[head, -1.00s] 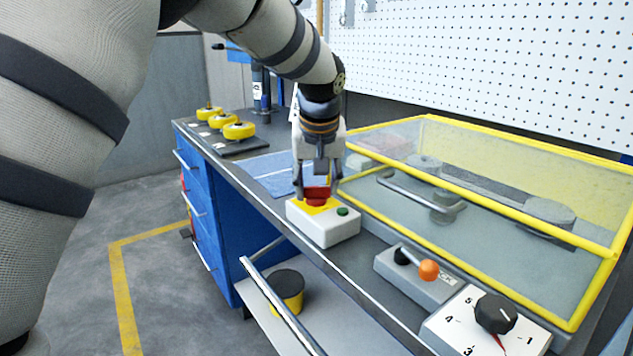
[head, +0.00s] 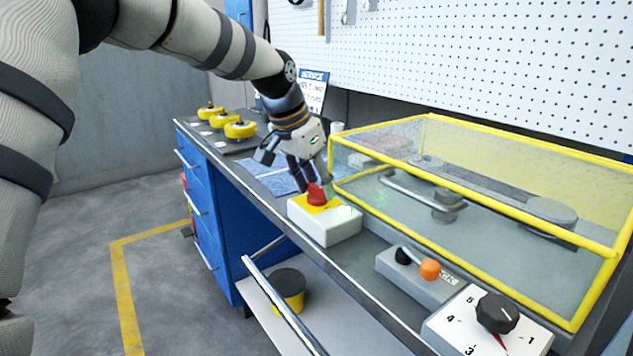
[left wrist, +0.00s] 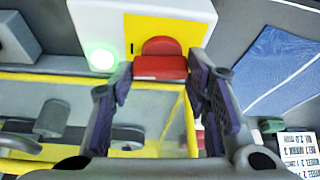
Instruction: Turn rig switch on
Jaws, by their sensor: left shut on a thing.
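The rig switch is a white box (head: 338,232) with a yellow plate (head: 313,208) and a red knob (head: 316,193), standing on the bench. A round green lamp (head: 343,212) on the box glows brightly, also in the left wrist view (left wrist: 101,57). My left gripper (head: 310,188) is tilted over the box and shut on the red knob. In the left wrist view its purple-padded fingers (left wrist: 163,85) stand on either side of the knob (left wrist: 161,62). My right gripper is out of view.
A yellow-framed clear guard (head: 480,145) stands close behind and right of the box. A lever unit with an orange knob (head: 429,269) and a numbered dial (head: 497,313) lie in front right. Yellow spools (head: 240,130) sit at the back left.

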